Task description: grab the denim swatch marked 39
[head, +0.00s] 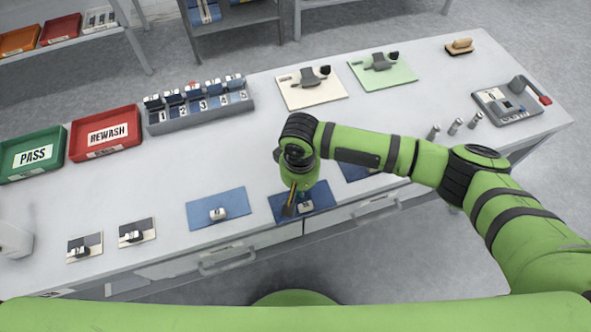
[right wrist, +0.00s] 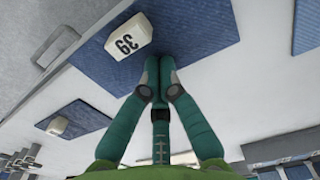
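The denim swatch marked 39 (right wrist: 205,28) lies flat under my right gripper in the right wrist view. A white block (right wrist: 124,42) on it bears the number 39. In the head view the dark blue swatch (head: 322,195) lies near the table's front edge, partly hidden by my right arm. The teal fingers of my right gripper (right wrist: 159,66) are drawn together, with their tips over the swatch beside the block. I see no fold of cloth between them, and contact is unclear. It also shows in the head view (head: 291,210). My left gripper is not in view.
A lighter blue swatch (head: 204,212) with a white block lies to the left, another blue swatch (head: 355,171) to the right. Two small swatches sit at front left. A green PASS tray (head: 32,174), a red REWASH tray (head: 106,153) and a numbered rack (head: 200,120) stand behind.

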